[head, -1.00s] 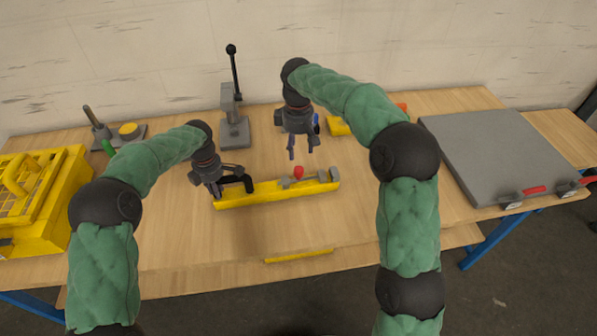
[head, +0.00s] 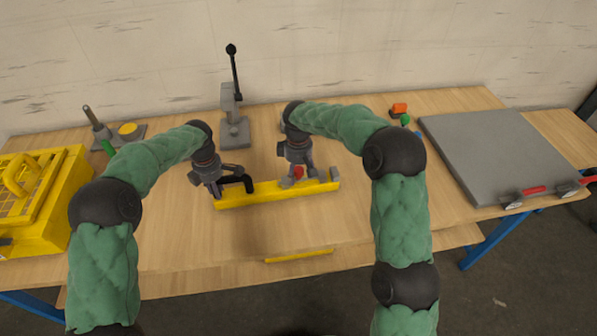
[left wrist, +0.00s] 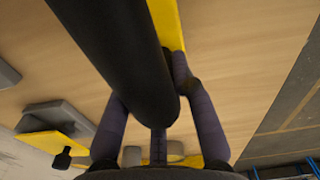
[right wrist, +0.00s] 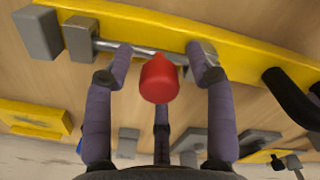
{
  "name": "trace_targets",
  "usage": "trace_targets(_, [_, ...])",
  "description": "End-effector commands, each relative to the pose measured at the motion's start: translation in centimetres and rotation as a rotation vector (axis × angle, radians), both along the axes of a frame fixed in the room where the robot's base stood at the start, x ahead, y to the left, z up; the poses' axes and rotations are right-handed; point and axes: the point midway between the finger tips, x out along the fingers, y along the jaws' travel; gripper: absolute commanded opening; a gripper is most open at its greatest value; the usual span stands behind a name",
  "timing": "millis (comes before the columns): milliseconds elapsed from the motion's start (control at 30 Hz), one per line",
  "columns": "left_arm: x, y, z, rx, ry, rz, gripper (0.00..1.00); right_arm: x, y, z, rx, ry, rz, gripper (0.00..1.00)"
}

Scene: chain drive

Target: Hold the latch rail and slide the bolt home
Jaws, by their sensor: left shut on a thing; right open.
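The yellow latch rail (head: 262,193) lies on the wooden bench in the head view. A black handle (left wrist: 120,50) stands at its left end. My left gripper (head: 223,188) is shut on this handle. The bolt is a grey bar (right wrist: 140,50) on the rail with a red knob (right wrist: 159,80), also seen in the head view (head: 298,172). My right gripper (right wrist: 160,60) is open, with its fingers down on both sides of the red knob. Whether the fingers touch the knob or bar cannot be told. A grey block (right wrist: 38,33) sits at the rail's right end in the head view.
A lever press (head: 235,130) stands behind the rail. A yellow crate (head: 45,195) is at the left and a large grey plate (head: 500,150) at the right. A yellow strip (head: 298,256) is at the bench's front. Bench right of the rail is clear.

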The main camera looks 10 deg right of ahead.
Motion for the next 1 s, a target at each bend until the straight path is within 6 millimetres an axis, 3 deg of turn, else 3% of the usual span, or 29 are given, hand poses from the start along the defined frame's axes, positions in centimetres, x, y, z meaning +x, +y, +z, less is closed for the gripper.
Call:
trace_targets(167, [0.0,0.0,0.0,0.000,-0.001,-0.001,0.00,0.0,0.0,0.0,0.000,0.000,0.000,0.56])
trace_targets(367, [0.0,0.0,-0.1,-0.001,-0.001,-0.001,0.00,0.0,0.0,0.0,0.000,0.000,0.000,0.05])
trace_targets(400, [0.0,0.0,-0.1,-0.001,-0.001,-0.001,0.00,0.0,0.0,0.0,0.001,0.001,-0.001,0.00])
trace_targets(600, [0.0,0.0,0.0,-0.001,-0.001,-0.001,0.00,0.0,-0.4,0.0,0.001,0.001,-0.002,0.00])
trace_targets(900, [0.0,0.0,-0.1,0.000,0.000,-0.001,0.00,0.3,-4.9,0.0,0.001,-0.001,-0.005,0.00])
trace_targets(1000, [0.0,0.0,0.0,0.000,0.000,-0.001,0.00,0.3,-5.1,0.0,0.000,0.000,-0.003,0.00])
